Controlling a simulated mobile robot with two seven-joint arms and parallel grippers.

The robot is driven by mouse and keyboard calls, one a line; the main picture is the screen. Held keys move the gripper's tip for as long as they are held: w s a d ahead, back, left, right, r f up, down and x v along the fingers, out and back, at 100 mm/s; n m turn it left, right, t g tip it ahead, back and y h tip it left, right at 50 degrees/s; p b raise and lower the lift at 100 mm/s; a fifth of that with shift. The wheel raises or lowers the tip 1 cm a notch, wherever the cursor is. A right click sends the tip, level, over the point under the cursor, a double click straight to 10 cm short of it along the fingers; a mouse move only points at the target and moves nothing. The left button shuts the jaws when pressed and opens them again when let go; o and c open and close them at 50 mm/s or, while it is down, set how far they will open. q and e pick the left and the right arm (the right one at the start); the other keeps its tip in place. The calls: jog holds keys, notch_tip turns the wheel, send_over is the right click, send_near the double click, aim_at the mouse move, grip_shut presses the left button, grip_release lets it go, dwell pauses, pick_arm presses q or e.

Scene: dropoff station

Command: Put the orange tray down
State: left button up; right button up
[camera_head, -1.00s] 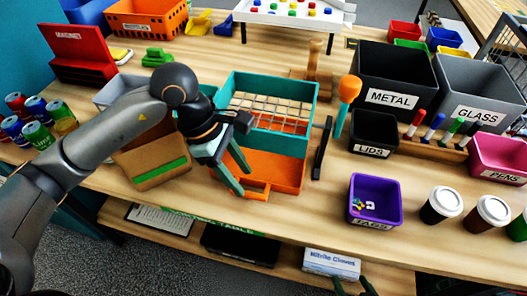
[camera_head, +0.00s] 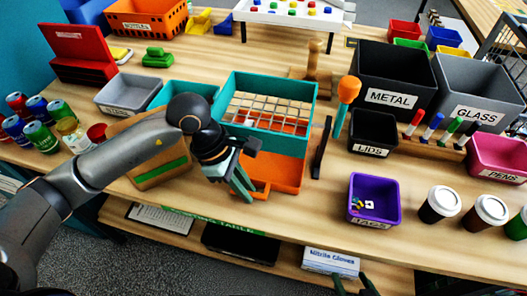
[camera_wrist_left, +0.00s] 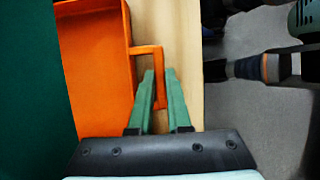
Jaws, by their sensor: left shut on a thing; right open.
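The orange tray (camera_head: 288,174) sits low at the front of a teal box with a wire grid (camera_head: 268,135) and sticks out from it toward the table's front edge. Its front has a loop handle (camera_head: 266,188). My left gripper (camera_head: 243,186) is at this handle, left of the tray's middle. In the left wrist view the gripper (camera_wrist_left: 160,78) has the handle (camera_wrist_left: 158,55) between its green fingers, with the tray (camera_wrist_left: 95,65) to the left. My right gripper (camera_head: 352,284) shows only its fingertips, apart and empty, at the bottom edge. The tray's back is hidden by the teal box.
A cardboard box (camera_head: 146,172) with a green stripe stands left of the tray, behind my left arm. A black upright piece (camera_head: 321,148) stands close on the right, then the purple bin (camera_head: 375,205). Bare wood (camera_head: 325,215) lies in front.

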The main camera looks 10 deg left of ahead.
pick_arm(q)
grip_shut()
jog(key=shift+r, duration=0.1)
dwell(1.0)
